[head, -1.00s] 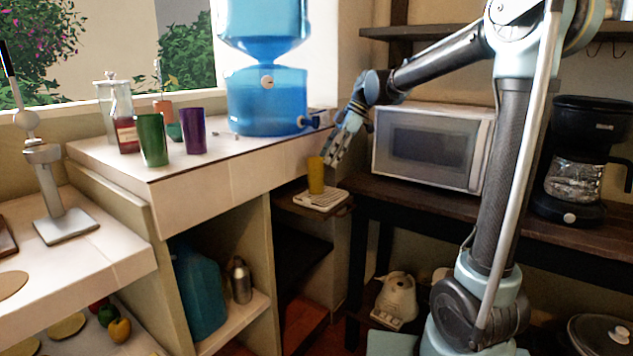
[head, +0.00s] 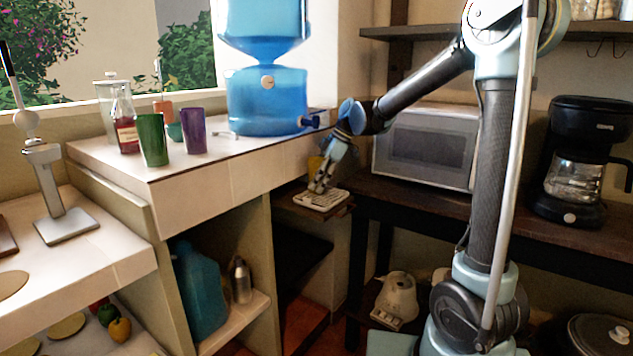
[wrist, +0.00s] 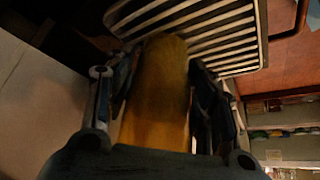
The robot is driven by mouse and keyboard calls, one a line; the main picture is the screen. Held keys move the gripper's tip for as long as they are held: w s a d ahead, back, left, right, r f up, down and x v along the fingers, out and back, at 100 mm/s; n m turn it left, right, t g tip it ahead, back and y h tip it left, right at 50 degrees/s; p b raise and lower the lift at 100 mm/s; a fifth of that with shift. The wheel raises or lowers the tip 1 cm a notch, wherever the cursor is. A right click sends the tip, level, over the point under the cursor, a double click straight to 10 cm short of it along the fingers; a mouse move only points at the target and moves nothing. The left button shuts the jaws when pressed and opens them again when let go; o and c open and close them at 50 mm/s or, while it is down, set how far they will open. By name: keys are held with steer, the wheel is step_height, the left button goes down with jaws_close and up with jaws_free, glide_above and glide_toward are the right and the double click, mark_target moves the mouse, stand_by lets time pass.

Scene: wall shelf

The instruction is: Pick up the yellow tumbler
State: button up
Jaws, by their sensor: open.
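The yellow tumbler (head: 314,164) is mostly hidden behind my gripper in the head view; a bit of its upper part shows. In the wrist view the tumbler (wrist: 156,95) lies between the two fingers of my gripper (wrist: 160,85), one finger on each side. My gripper (head: 320,183) is open around it in the head view. I cannot tell whether either finger touches it. The tumbler stands on a white slatted drip tray (head: 322,200), whose slats also show in the wrist view (wrist: 225,35).
The tray is on a small dark shelf below the counter edge. A blue water dispenser (head: 268,100) stands on the counter to the left, with green (head: 153,140) and purple (head: 194,131) tumblers. A microwave (head: 425,145) is close on the right.

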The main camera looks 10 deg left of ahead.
steer(key=shift+c, duration=0.6)
steer(key=c, duration=1)
steer(key=shift+d+r, duration=0.15)
